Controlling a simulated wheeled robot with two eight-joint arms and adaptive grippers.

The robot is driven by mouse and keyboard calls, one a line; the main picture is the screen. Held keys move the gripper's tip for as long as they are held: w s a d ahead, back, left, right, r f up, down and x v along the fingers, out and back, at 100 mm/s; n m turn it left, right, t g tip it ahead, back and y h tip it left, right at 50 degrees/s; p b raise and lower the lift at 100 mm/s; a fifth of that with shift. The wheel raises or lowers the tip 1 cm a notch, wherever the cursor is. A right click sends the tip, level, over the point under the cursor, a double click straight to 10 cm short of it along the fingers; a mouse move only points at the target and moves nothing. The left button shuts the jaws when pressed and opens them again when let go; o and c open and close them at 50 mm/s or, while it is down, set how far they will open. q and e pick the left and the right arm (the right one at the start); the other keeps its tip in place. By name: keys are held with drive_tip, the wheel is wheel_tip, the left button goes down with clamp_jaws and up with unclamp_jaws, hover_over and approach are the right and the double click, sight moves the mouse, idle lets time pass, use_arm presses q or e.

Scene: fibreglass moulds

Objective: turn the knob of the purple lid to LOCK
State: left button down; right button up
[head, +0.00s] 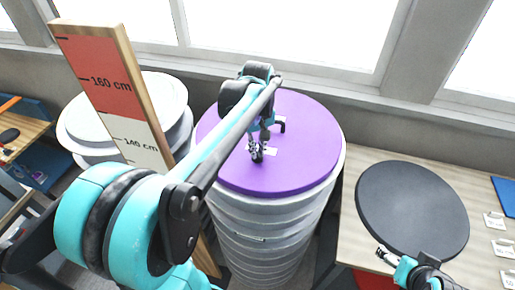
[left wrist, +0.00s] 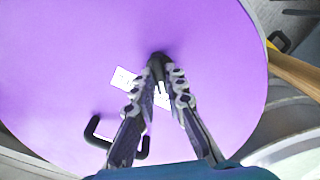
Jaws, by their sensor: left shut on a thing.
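The purple lid (head: 300,165) lies on a tall white ribbed drum and fills most of the left wrist view (left wrist: 60,60). My left gripper (head: 257,152) reaches down onto the lid. In the left wrist view my left gripper (left wrist: 160,85) is shut on the black knob (left wrist: 157,60), whose end shows between the fingertips. White labels (left wrist: 124,78) lie beside the knob; their writing is too small to read. A black bent handle (left wrist: 92,130) stands on the lid, partly behind a finger. My right gripper (head: 405,258) is at the lower right, away from the lid; its jaw state is unclear.
A height board (head: 100,90) marked 160 cm and 140 cm stands left of the drum, with white round moulds (head: 165,95) behind it. A table (head: 455,180) on the right carries a dark round disc (head: 410,205) and small white cards (head: 503,250). Windows line the back wall.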

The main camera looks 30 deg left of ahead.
sight(258, 152)
use_arm(q)
drive_tip(key=c, duration=1.6)
unclamp_jaws()
drive_tip(key=shift+o, duration=0.2)
wheel_tip(258, 152, up, 12)
